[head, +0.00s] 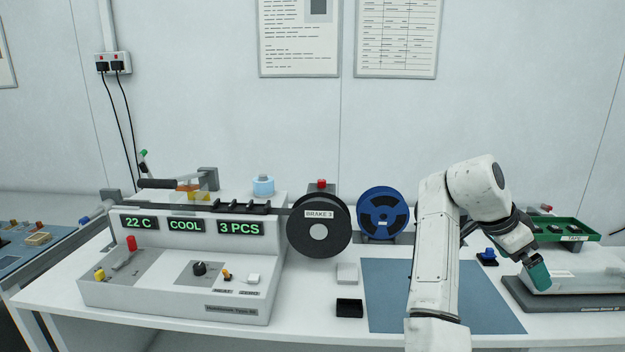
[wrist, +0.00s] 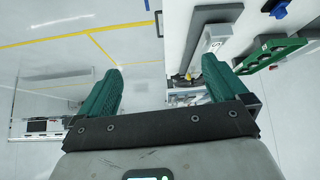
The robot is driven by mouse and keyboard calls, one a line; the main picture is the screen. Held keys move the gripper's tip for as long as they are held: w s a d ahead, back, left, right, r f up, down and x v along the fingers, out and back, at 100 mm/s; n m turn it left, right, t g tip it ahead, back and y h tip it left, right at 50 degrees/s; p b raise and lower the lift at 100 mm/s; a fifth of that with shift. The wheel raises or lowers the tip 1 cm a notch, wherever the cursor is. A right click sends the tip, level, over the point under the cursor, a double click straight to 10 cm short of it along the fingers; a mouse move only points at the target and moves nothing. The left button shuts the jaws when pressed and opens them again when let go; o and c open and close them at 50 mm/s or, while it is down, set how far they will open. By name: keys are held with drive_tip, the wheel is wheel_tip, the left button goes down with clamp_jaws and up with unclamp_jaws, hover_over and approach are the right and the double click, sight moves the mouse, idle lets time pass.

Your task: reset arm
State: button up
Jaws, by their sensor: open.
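My arm stands at the right of the head view, bent at the elbow, with its end hanging toward the table's right part. My gripper (head: 537,272) has green fingers and is seen from the side in front of the light grey device at the right. In the wrist view my gripper (wrist: 160,88) shows two green fingers spread wide apart, with nothing between them. The floor with yellow lines and the table's edge show beyond the fingertips.
The test handler (head: 180,290) with green displays stands at the left. A black reel (head: 318,240) and a blue reel (head: 382,213) stand mid-table. A blue mat (head: 390,290) lies under my arm. A green tray (head: 560,228) and a grey device (head: 590,285) are at the right.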

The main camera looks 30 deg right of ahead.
drive_tip(key=s+a+f+n+t, duration=0.2)
drive_tip(key=a+f+n, duration=0.4)
drive_tip(key=f, duration=0.5)
drive_tip(key=s+a+f+n+t, duration=0.25)
drive_tip(key=a+f+n, duration=0.4)
drive_tip(key=f, duration=0.45)
drive_tip(key=s+a+f+n+y, duration=0.3)
drive_tip(key=s+a+f+n, duration=0.2)
drive_tip(key=s+a, duration=0.2)
drive_tip(key=s+a+f+n+y, duration=0.3)
drive_tip(key=s+a+f+n, duration=0.2)
drive_tip(key=a, duration=0.7)
drive_tip(key=s, duration=0.2)
drive_tip(key=shift+s+a+f, duration=0.15)
drive_tip(key=shift+s+a, duration=0.1)
drive_tip(key=shift+s, duration=0.05)
